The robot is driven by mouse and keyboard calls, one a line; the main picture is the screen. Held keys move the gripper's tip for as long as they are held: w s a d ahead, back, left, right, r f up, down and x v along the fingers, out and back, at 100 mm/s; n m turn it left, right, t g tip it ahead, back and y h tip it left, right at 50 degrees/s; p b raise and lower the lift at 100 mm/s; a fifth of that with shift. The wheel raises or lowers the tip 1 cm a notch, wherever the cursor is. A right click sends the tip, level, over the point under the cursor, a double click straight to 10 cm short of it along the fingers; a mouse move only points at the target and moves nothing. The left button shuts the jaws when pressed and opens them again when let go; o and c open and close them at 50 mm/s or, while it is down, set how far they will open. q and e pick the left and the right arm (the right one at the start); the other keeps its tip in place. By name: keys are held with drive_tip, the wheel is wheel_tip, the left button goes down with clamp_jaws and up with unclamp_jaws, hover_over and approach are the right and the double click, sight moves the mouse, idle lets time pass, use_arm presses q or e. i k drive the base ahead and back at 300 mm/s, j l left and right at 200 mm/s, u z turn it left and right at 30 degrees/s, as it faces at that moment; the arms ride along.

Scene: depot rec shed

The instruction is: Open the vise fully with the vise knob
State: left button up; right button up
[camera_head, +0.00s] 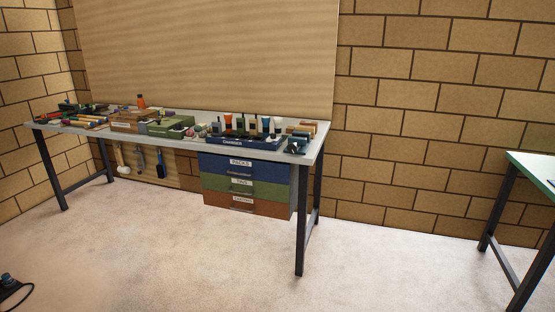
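A small blue-grey device (297,145) sits at the right front corner of the long workbench (312,128). It may be the vise, but it is too small to be sure. I cannot make out its knob or how far its jaws stand apart.
The bench holds a blue tray (250,143) of bottles and tubes, a green box (172,127) and several tools. Labelled drawers (243,187) hang beneath. Another table (538,168) stands at right. The floor between is clear.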

sight(293, 147)
drive_tip(key=i, duration=1.1)
drive_tip(key=i+l, duration=0.1)
drive_tip(key=i, duration=0.95)
drive_tip(key=j+u, duration=0.05)
